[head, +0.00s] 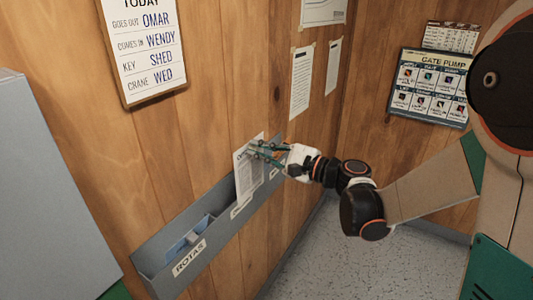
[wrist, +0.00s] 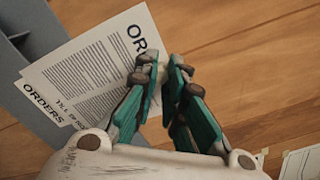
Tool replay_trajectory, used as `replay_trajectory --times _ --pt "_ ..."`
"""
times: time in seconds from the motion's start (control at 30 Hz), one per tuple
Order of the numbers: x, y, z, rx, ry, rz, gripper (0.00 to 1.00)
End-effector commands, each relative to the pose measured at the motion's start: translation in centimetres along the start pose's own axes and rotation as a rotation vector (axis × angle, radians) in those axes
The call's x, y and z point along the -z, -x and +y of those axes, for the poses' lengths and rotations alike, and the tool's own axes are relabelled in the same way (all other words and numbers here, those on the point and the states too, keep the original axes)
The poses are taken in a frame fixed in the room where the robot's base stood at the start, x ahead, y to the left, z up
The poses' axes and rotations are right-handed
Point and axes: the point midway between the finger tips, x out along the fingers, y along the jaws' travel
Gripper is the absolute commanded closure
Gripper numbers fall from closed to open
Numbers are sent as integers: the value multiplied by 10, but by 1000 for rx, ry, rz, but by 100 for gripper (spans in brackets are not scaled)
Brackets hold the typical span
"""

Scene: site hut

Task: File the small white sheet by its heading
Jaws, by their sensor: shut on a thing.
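My gripper (head: 262,153) is shut on the upper edge of a small white sheet (head: 246,172) with printed lines. In the wrist view, the fingers (wrist: 162,75) pinch the sheet (wrist: 90,65) and cover part of a large heading beginning "OR". A second "ORDERS" (wrist: 44,105) reads at the lower left; I cannot tell whether it is a label or another paper. The sheet hangs upright at the long grey wall rack (head: 160,255), its lower end at the far section. I cannot tell how deep it sits. The near label (head: 189,257) reads "ROTAS"; the farther label (head: 241,207) is unreadable.
A handwritten notice board (head: 145,45) hangs above. Pinned papers (head: 302,80) are on the wall beyond, and a "GATE PUMP" board (head: 430,85) hangs on the right wall. A grey cabinet (head: 45,200) stands at left.

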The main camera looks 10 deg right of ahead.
Motion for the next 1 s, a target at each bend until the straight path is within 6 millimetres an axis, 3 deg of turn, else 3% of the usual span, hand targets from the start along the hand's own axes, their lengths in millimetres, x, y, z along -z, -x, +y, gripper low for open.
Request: replay_trajectory --times 0.73,1.0 --pt "3 -61 5 -2 0 -1 100" --pt "3 -61 4 -1 0 0 100"
